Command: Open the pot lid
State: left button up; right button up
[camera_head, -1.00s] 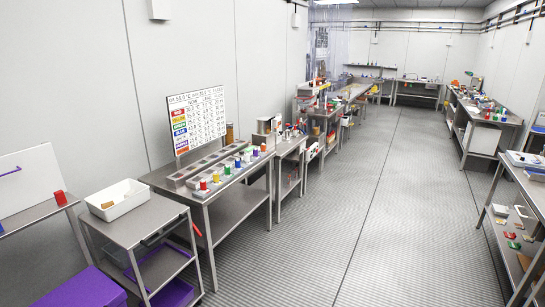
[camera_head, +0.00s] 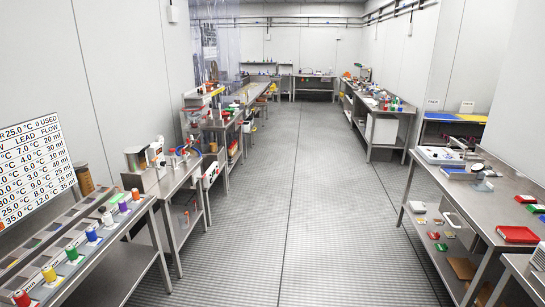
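I cannot make out a pot or a pot lid in the head view; if one is here, it is too small or hidden among the bench items. Neither of my grippers is in view. On the left bench (camera_head: 122,266) stands a row of small coloured containers, among them a red one (camera_head: 22,298), a yellow one (camera_head: 49,274) and a blue one (camera_head: 92,234). A brown cylinder (camera_head: 84,180) stands behind them, in front of the wall.
A printed chart (camera_head: 30,160) stands at the far left. A second left bench (camera_head: 176,180) holds a metallic box (camera_head: 136,158). A right bench (camera_head: 455,200) holds devices and a red tray (camera_head: 517,235). A wide grey floor aisle (camera_head: 290,210) between them is clear.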

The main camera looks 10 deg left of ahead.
aim_at(135, 149)
jog(key=i, duration=2)
jog(key=u, duration=1.05)
jog(key=i, duration=1.75)
jog(key=u, duration=1)
jog(key=i, duration=0.3)
jog(key=u, duration=0.25)
